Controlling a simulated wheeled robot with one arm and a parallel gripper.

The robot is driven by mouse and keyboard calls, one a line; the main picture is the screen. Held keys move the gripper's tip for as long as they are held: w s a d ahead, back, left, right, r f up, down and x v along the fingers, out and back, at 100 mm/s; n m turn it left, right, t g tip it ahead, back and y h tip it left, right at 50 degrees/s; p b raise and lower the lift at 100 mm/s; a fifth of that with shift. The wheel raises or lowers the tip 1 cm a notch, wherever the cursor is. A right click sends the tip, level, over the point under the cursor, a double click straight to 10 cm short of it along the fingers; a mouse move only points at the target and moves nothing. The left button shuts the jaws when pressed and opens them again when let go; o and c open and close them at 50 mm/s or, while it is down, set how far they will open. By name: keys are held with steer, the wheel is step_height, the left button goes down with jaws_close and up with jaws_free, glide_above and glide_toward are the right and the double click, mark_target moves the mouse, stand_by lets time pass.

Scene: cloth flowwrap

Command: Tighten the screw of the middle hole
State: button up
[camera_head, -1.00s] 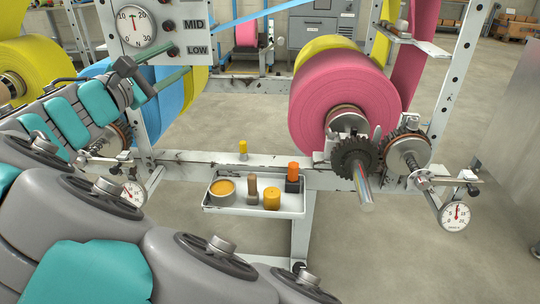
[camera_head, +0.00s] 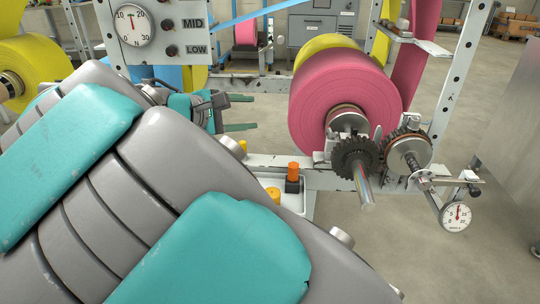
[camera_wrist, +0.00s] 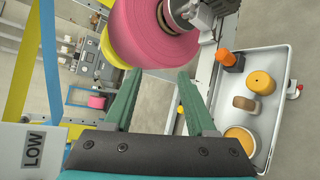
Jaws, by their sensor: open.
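In the head view a white panel (camera_head: 110,50) carries the labels MID and LOW. A dark round fitting (camera_head: 169,24) is beside MID, and a second one (camera_head: 171,50) is beside LOW; I cannot tell which is a screw or how tight it sits. My gripper (camera_head: 253,112) is below and right of the panel, its green fingers apart and pointing right, with nothing between them. In the wrist view my gripper (camera_wrist: 160,72) is also open and empty; the panel's LOW corner (camera_wrist: 45,140) shows at lower left, and MID is out of view.
A white tray (camera_wrist: 275,55) holds an orange-and-black piece (camera_wrist: 229,60), a yellow cylinder (camera_wrist: 261,83), a brown piece (camera_wrist: 245,103) and a round tub (camera_wrist: 238,138). A pink roll (camera_head: 345,105), gears (camera_head: 357,157) and a dial (camera_head: 455,216) stand right. My arm hides part of the tray.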

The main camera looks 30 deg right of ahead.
steer(key=s+d+f+m+g+y, duration=0.2)
steer(key=s+f+y, duration=0.1)
steer(key=s+f, duration=0.3)
steer(key=shift+s+f+m+y, duration=0.3)
steer(key=shift+s+f, duration=0.1)
steer(key=shift+f, duration=0.6)
steer(key=shift+d, duration=0.1)
steer(key=s+a+f+m+g+y, duration=0.2)
steer(key=s+f+m+g+y, duration=0.15)
steer(key=s+f, duration=0.6)
steer(key=s+a+f+m+y, duration=0.2)
steer(key=s+a+f+y, duration=0.2)
steer(key=s+a, duration=0.6)
steer(key=shift+s+a+f+g+y, duration=0.15)
steer(key=shift+s+a+g+y, duration=0.2)
steer(key=shift+s+y, duration=0.85)
steer(key=shift+d+m, duration=0.1)
steer(key=shift+m, duration=0.15)
